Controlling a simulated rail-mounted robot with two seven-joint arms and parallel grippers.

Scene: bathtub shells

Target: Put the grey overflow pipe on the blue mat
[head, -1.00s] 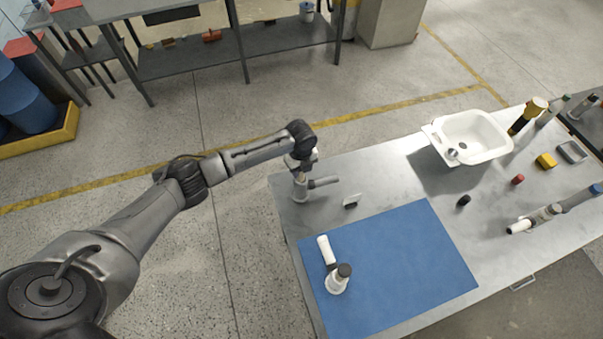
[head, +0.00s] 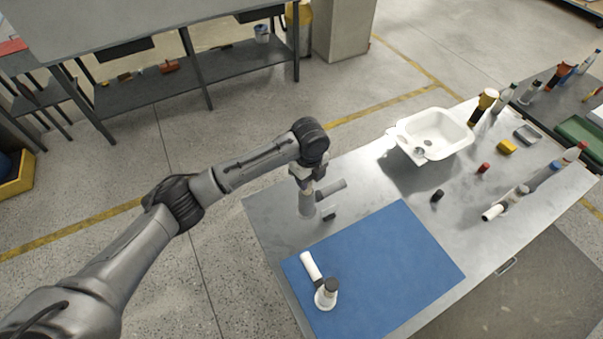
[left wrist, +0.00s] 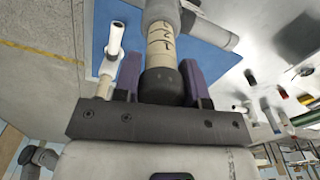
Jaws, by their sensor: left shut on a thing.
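The grey overflow pipe (head: 306,207) is upright with a side branch pointing right, in my left gripper (head: 307,182). In the left wrist view the fingers (left wrist: 163,82) are shut around its dark-ended, beige marked part, and the grey branch (left wrist: 218,36) shows beyond. The pipe seems held above the metal table, though the gap under it is hard to judge. The blue mat (head: 385,262) lies in front and to the right of it. A white pipe with a black cap (head: 326,296) lies on the mat's left part. My right gripper is not in view.
A white tub (head: 436,136), a black cap (head: 437,195), a red cap (head: 483,167) and another white-ended pipe (head: 493,212) are farther right. The mat's middle and right are bare.

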